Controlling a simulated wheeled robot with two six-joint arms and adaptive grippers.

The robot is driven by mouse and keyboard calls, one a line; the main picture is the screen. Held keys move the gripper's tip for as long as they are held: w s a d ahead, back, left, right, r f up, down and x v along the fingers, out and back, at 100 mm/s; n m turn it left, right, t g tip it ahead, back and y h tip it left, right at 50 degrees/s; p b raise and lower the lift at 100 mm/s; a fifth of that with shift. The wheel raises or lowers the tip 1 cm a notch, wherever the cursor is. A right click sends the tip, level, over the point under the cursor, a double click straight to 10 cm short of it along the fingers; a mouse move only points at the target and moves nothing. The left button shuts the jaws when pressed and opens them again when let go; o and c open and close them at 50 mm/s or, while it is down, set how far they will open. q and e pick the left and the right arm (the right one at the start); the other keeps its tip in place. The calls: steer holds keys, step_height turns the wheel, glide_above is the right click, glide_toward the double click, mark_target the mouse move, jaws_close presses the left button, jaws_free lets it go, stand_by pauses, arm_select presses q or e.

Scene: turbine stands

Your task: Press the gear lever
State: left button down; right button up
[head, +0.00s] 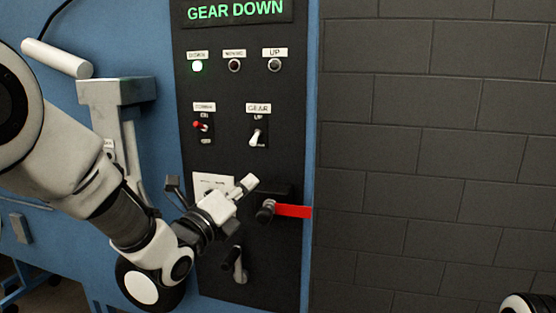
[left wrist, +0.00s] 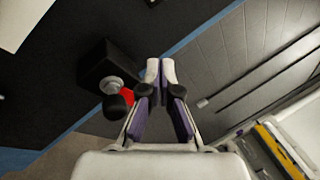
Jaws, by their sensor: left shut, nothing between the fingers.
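The gear lever (head: 255,138) is a small white toggle under a GEAR label on the black panel (head: 222,100) in the head view; its white end points down. My left gripper (head: 248,184) is shut and empty, below the gear lever and apart from it. In the left wrist view, the left gripper's fingertips (left wrist: 160,70) come together beside a black block with a round knob (left wrist: 115,103). The gear lever cannot be made out in that view. My right gripper is not in view.
A red-tipped switch (head: 201,126) sits left of the gear lever. A red strip (head: 293,211) sticks out by the knob. A grey block wall (head: 430,150) stands right.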

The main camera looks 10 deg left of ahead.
arm_select(q)
steer(key=shift+a+r, duration=0.1)
steer(key=shift+r, duration=0.15)
